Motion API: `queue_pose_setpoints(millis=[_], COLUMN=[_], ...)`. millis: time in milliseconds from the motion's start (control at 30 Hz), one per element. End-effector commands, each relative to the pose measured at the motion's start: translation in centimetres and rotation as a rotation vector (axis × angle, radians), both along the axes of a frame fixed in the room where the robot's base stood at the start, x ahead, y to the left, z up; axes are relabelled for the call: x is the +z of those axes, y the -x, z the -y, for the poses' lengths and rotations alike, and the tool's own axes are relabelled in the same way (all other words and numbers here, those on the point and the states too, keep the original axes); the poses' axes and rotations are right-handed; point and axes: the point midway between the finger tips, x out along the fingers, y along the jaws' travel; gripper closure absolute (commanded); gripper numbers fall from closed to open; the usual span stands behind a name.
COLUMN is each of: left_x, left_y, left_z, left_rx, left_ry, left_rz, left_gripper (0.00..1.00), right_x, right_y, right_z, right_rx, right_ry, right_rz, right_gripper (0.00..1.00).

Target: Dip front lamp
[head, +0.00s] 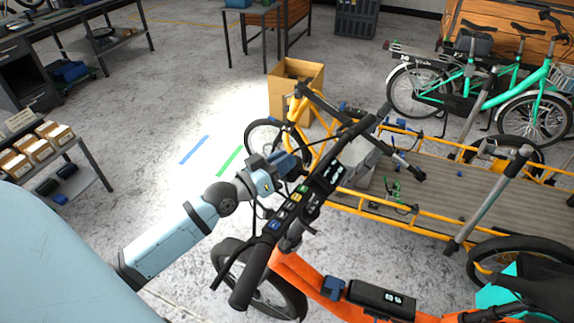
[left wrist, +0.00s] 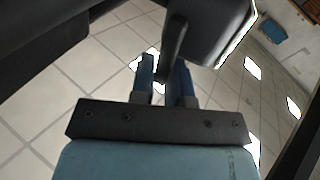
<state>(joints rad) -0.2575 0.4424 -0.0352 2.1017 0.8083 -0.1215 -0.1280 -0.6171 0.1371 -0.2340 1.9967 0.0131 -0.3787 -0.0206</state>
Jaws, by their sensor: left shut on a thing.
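The orange cargo bike (head: 320,290) stands in front of me, its black handlebar (head: 255,265) running diagonally across the head view. My left gripper (head: 288,163) is just beyond the handlebar, its tips partly hidden by the bar and cables. In the left wrist view the two blue fingers (left wrist: 166,82) are shut on a dark narrow tab (left wrist: 174,48). This tab adjoins a dark rounded housing (left wrist: 212,28) with a bright edge, which looks like the front lamp. The lamp's front face is not visible. My right gripper is not in view.
A bright patch (head: 215,115) lies on the floor ahead of the bike, with blue tape (head: 193,150) and green tape (head: 229,160) near it. A yellow cargo bike (head: 420,205) stands close on the right. A cardboard box (head: 296,92) is behind. Shelves stand at the left.

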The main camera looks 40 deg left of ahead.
Motion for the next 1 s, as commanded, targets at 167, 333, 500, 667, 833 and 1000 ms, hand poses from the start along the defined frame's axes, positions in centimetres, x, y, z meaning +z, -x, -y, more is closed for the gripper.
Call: queue_pose_setpoints(millis=[167, 333, 500, 667, 833, 1000], left_x=[-0.45, -0.35, -0.36, -0.35, -0.34, -0.56], left_y=[0.07, 0.08, 0.08, 0.07, 0.08, 0.70], left_z=[-0.78, -0.92, -0.92, -0.91, -0.90, -1.08], left_rx=[0.009, 0.011, 0.011, 0.011, 0.011, 0.011], left_ry=[0.156, 0.188, 0.185, 0.185, 0.184, 0.184], left_rz=[0.012, 0.012, 0.011, 0.011, 0.012, 0.012], left_gripper=[1.00, 1.00, 1.00, 0.62, 0.62, 0.62], right_x=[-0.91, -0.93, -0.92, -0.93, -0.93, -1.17], right_y=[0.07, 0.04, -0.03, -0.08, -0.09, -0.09], right_z=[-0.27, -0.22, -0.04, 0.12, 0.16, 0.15], right_rx=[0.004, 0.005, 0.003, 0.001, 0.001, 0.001], right_ry=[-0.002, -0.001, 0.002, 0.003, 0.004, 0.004], right_rz=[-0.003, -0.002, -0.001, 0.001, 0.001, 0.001], right_gripper=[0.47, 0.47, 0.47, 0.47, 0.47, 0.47])
